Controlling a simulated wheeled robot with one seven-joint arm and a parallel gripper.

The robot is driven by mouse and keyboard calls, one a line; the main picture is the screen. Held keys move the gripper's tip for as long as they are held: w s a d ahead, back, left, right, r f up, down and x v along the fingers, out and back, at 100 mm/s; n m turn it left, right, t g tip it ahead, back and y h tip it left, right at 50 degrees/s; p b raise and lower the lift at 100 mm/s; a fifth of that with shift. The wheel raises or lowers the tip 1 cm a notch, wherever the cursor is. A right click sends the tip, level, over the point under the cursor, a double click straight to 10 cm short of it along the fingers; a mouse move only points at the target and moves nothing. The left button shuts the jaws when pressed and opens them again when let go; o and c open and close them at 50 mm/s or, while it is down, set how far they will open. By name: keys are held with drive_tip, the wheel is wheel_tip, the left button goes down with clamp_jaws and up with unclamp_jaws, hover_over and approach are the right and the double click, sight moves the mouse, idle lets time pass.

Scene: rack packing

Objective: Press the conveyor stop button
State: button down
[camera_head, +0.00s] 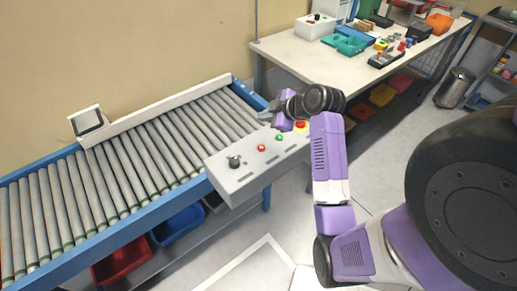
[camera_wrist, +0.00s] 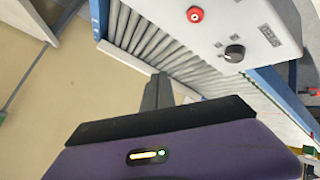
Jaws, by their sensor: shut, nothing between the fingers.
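A light grey control box (camera_head: 245,172) stands at the front side of the roller conveyor (camera_head: 130,152). On its top are a black knob (camera_head: 234,162), a small red button (camera_head: 261,148), a green button (camera_head: 279,138) and a larger red button on a yellow base (camera_head: 301,125) at the far end. My gripper (camera_head: 263,115) is shut and empty, beyond the box's far end, over the conveyor side. In the wrist view, the fingers (camera_wrist: 158,78) are together, apart from the box. There the red button (camera_wrist: 195,14) and knob (camera_wrist: 234,53) show; the green button is out of view.
A table (camera_head: 290,50) with boxes, trays and small parts stands beyond the conveyor. Red (camera_head: 121,263) and blue bins (camera_head: 178,228) sit under the conveyor. A small framed panel (camera_head: 88,121) is on the far rail. The floor right of the box is mostly clear.

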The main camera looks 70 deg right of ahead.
drive_tip(key=shift+s+a+f+n+y, duration=0.2)
drive_tip(key=shift+a+f+n+y, duration=0.25)
drive_tip(key=shift+a+n, duration=0.35)
drive_tip(key=shift+f, duration=0.1)
drive_tip(key=b, duration=0.7)
hover_over(264, 149)
wheel_tip(264, 149, down, 7)
drive_tip(key=shift+w+r, duration=0.1)
drive_tip(key=shift+f+b, duration=0.35)
drive_tip(key=shift+f, duration=0.65)
idle(0.5)
drive_tip(key=shift+f, duration=0.35)
drive_tip(key=shift+f+b, duration=0.3)
drive_tip(key=shift+f, duration=0.1)
idle(0.8)
drive_tip(key=shift+r+p, duration=0.8)
drive_tip(key=shift+p, duration=0.05)
